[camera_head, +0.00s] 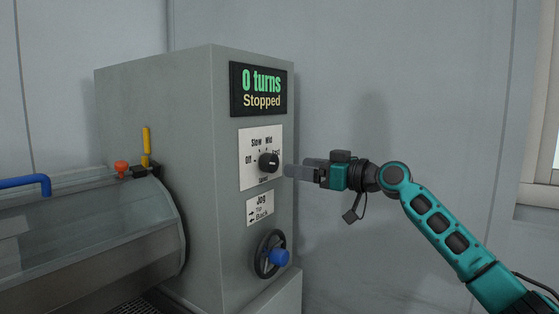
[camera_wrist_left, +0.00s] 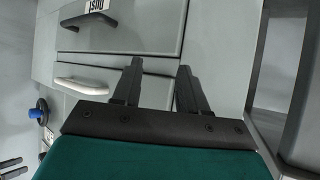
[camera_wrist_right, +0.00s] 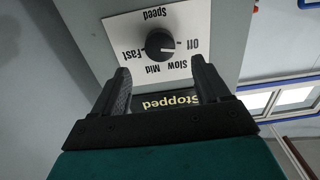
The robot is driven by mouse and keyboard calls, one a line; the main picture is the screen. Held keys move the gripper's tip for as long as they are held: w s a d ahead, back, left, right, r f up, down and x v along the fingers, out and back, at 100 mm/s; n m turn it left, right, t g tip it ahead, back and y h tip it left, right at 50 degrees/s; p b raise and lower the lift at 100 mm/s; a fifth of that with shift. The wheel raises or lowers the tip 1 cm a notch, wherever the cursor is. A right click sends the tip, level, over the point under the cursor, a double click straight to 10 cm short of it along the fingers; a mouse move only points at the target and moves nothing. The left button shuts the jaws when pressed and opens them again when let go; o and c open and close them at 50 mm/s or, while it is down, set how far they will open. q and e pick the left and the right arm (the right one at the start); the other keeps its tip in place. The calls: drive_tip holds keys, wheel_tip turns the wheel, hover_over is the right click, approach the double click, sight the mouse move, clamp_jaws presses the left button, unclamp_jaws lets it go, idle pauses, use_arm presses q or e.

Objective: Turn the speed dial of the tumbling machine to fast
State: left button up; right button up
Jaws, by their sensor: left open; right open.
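The speed dial (camera_head: 269,161) is a round black knob on a white label plate (camera_head: 246,180) on the front of the grey tumbling machine (camera_head: 150,105). In the right wrist view the dial (camera_wrist_right: 158,45) appears upside down, its pale mark towards Off. Fast is on the opposite side. The display (camera_head: 258,89) reads "0 turns, Stopped". My right gripper (camera_head: 287,171) is just right of the dial in the head view; its open, empty fingers (camera_wrist_right: 161,72) point at the plate, apart from the dial. My left gripper (camera_wrist_left: 159,68) is open and empty, seen only in its wrist view.
Below the dial are a Jog label (camera_head: 262,208) and a black handwheel with a blue knob (camera_head: 280,257). A clear drum cover (camera_head: 90,225) with a blue handle (camera_head: 25,182) stands at left. Drawers with a pale handle (camera_wrist_left: 82,86) lie before my left gripper.

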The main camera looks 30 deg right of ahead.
sight(275, 164)
drive_tip(key=p+x, duration=0.1)
drive_tip(key=x, duration=0.4)
drive_tip(key=shift+w+a, duration=0.1)
drive_tip(key=shift+w, duration=0.15)
drive_tip(key=shift+x, duration=0.8)
use_arm(q)
drive_tip(key=shift+s+a+r, duration=0.2)
drive_tip(key=shift+s+r, duration=0.05)
drive_tip(key=shift+s, duration=0.1)
use_arm(e)
drive_tip(key=c, duration=1)
drive_tip(key=shift+c, duration=0.2)
